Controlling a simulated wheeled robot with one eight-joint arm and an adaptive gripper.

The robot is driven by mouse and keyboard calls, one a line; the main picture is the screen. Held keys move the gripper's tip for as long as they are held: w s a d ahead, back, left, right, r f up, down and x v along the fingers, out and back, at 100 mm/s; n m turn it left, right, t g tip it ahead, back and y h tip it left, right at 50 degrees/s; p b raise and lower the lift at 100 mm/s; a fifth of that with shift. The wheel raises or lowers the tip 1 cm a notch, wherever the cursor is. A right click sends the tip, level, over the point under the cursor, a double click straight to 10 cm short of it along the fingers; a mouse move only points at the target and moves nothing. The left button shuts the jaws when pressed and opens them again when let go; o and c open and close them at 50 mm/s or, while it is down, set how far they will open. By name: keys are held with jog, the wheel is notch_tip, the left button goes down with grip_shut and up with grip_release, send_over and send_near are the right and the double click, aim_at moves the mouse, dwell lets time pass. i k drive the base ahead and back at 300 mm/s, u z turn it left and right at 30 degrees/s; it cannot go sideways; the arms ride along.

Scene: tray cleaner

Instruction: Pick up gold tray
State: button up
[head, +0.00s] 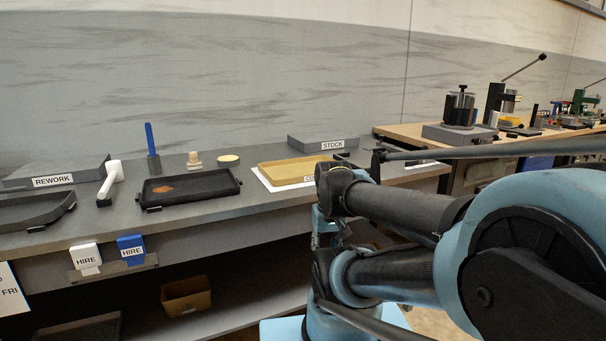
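The gold tray (285,171) is a shallow yellow-gold rectangular tray with a low rim. It lies flat on a white sheet (262,180) on the grey bench, right of the black tray. My dark and blue arm crosses in front of its right side and hides part of its front label and right corner. I cannot make out my gripper's fingers; they are hidden or outside the view. Nothing is seen touching the gold tray.
A black tray (189,188) with an orange-brown stain lies to its left. A STOCK block (316,141) stands behind.

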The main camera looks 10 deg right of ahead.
aim_at(285, 172)
jog(key=z, duration=2)
jog(key=k, duration=1.75)
jog(key=u, duration=0.75)
jog(key=i, duration=1)
